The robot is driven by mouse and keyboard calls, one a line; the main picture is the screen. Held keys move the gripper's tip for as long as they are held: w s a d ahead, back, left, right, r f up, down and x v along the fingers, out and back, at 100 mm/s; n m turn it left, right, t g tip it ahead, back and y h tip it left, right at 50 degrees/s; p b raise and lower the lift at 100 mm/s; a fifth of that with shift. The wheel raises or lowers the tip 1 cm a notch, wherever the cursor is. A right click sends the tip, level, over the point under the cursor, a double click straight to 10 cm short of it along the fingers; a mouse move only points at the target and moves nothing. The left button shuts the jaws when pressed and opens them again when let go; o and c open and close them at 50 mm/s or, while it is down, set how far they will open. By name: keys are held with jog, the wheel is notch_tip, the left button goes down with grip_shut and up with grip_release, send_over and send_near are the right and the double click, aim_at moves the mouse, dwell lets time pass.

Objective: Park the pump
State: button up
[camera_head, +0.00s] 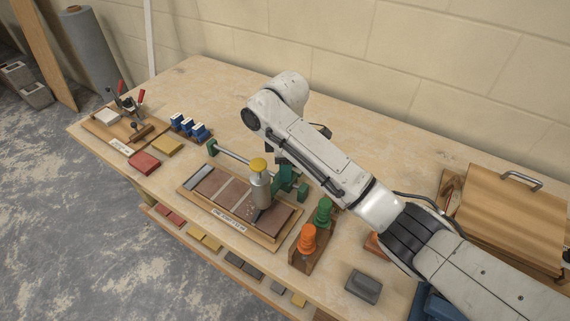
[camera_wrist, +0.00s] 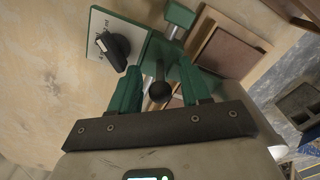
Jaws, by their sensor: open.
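I cannot tell for certain which object is the pump. A grey cylinder with a yellow cap (camera_head: 260,182) stands upright on the tiled wooden tray (camera_head: 238,231). Behind it is a green fixture (camera_head: 285,181) by a silver rail (camera_head: 236,157). In the wrist view, a green plate (camera_wrist: 154,50) carries a black dial on a white face (camera_wrist: 113,47). A black ball knob (camera_wrist: 158,89) shows between the green fingers of my gripper (camera_wrist: 160,82), which is open. I cannot tell whether the fingers touch the knob. My arm partly hides this area in the head view.
An orange knobbed piece (camera_head: 307,239) and a green one (camera_head: 323,212) stand right of the tray. A grey block (camera_head: 364,286) lies near the front edge. A wooden lidded box (camera_head: 515,218) is at right. Blue pieces (camera_head: 188,127) and a clamp board (camera_head: 112,128) are at left.

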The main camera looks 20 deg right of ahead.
jog(key=shift+c, duration=0.5)
grip_shut()
